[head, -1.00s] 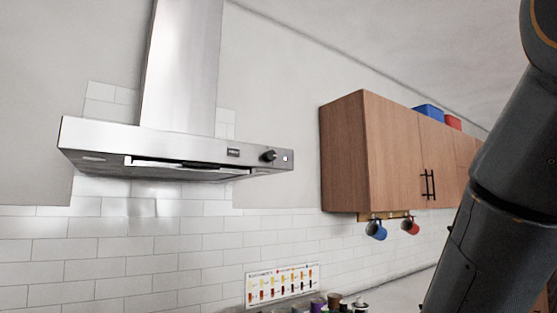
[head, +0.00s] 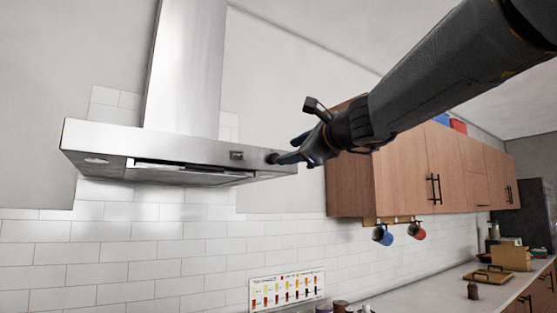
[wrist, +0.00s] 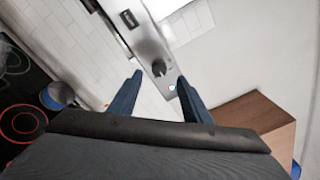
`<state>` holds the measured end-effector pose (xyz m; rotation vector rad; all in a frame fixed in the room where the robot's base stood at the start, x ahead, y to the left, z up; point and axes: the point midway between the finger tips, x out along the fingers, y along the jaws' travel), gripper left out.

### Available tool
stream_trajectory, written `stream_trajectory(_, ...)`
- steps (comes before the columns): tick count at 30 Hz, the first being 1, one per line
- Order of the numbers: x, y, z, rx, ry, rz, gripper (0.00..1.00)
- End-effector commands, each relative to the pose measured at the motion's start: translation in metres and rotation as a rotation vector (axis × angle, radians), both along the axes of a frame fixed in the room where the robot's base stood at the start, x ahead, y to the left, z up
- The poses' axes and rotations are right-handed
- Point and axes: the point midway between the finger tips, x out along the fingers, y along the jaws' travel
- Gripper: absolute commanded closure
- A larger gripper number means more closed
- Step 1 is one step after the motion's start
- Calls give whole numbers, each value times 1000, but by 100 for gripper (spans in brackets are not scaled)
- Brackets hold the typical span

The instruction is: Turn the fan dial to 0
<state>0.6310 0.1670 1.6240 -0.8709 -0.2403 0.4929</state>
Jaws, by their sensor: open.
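The fan dial (wrist: 159,67) is a dark round knob on the front strip of the steel range hood (head: 150,146). In the wrist view it lies ahead of and between my two fingertips, with a small lit spot beside it. My gripper (wrist: 156,80) is open, with one dark blue finger on each side of the strip. In the head view my gripper (head: 286,157) is at the right end of the hood and mostly covers the dial. I cannot tell whether a finger touches the dial. The dial's pointer and markings are too small to read.
A wooden wall cabinet (head: 400,175) stands right of the hood, behind my arm. Mugs (head: 383,235) hang beneath it. The wrist view shows a dark cooktop (wrist: 22,105) below, with a blue pot (wrist: 57,95). The wall left of the cabinet is clear.

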Motion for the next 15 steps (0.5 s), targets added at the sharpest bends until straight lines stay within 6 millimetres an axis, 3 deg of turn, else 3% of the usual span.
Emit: stream_trajectory(15, 58, 34, -1, -3, 2, -1, 56)
